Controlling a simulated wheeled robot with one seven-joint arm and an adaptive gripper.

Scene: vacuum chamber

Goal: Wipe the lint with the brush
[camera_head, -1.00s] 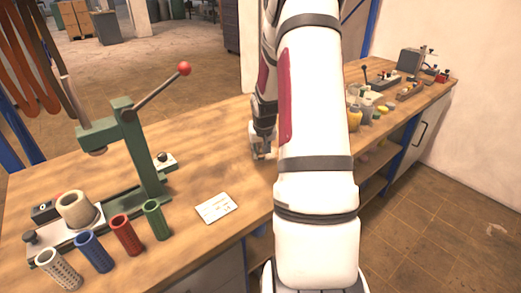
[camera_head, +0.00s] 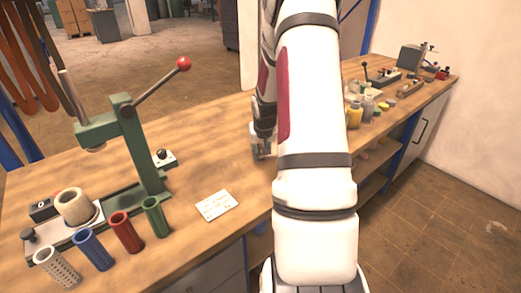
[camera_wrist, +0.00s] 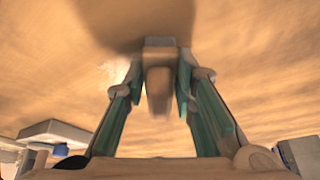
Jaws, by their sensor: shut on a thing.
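In the wrist view my gripper (camera_wrist: 160,75) has its two teal-sided fingers closed on a blocky grey-tan piece, which I take for the brush (camera_wrist: 158,82). The brush is seen end-on and blurred, so its bristles cannot be made out. It is over the wooden bench top, with a dark shadow above it in the picture. A faint pale patch, possibly the lint (camera_wrist: 113,70), shows on the wood just left of the fingers. In the head view my gripper (camera_head: 261,147) is low over the bench, mostly hidden by my arm.
A green lever press (camera_head: 137,140) stands on the left of the wooden bench (camera_head: 205,160). Several coloured perforated sleeves (camera_head: 125,230) stand in front of it. A white card (camera_head: 216,205) lies near the front edge. Bottles (camera_head: 354,115) and tools stand at the right end.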

